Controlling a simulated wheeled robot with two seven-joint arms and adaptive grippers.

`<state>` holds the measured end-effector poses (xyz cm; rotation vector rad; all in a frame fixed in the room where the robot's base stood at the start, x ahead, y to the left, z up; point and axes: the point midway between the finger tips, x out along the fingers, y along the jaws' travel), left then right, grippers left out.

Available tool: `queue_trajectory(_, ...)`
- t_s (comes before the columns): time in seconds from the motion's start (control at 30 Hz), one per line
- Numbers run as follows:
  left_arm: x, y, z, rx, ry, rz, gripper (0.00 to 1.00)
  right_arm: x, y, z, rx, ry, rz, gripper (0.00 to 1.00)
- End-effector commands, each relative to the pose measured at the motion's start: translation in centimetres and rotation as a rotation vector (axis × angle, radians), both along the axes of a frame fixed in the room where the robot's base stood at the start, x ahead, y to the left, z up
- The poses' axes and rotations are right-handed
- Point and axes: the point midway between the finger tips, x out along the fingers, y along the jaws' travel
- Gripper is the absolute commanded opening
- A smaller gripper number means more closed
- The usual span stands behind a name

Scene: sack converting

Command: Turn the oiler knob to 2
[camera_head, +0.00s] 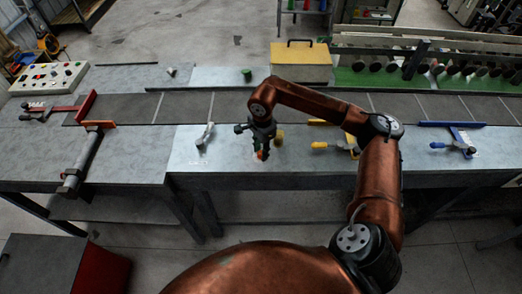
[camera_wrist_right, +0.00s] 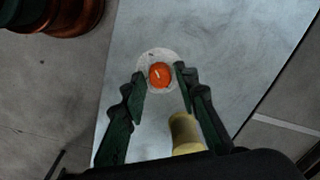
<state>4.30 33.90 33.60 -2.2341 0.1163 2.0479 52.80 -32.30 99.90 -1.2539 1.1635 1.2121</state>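The oiler knob is a small round orange-red knob (camera_wrist_right: 160,75) on a pale round dial plate (camera_wrist_right: 146,58), seen in the right wrist view. A short light mark shows on its face; the dial's figures are too small to read. My right gripper (camera_wrist_right: 160,79) is open, with one dark finger on each side of the knob and a visible gap to it on both sides. In the head view, my right gripper (camera_head: 262,153) points down at the grey bench's front part and partly hides the knob. My left gripper is not in view.
A yellowish cylinder (camera_wrist_right: 185,133) stands close to my right fingers. On the bench are a grey lever (camera_head: 205,136), yellow-handled (camera_head: 322,146) and blue-handled (camera_head: 442,146) parts, a yellow box (camera_head: 301,64) and a button panel (camera_head: 48,77). Bare bench (camera_head: 230,165) lies in front.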

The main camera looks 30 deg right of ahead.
Motion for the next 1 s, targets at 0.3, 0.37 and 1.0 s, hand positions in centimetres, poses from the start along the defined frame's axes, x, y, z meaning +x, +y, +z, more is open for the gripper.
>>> queue_trajectory(0.3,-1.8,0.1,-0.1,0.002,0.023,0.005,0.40,0.0,0.0,0.0,0.000,0.000,0.000,0.05)
queue_trajectory(0.37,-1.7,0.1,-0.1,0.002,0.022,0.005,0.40,0.0,0.0,0.0,0.000,0.000,0.000,0.00)
queue_trajectory(1.0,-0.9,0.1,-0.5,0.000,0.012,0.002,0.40,0.0,0.0,0.0,0.000,0.000,-0.191,0.00)
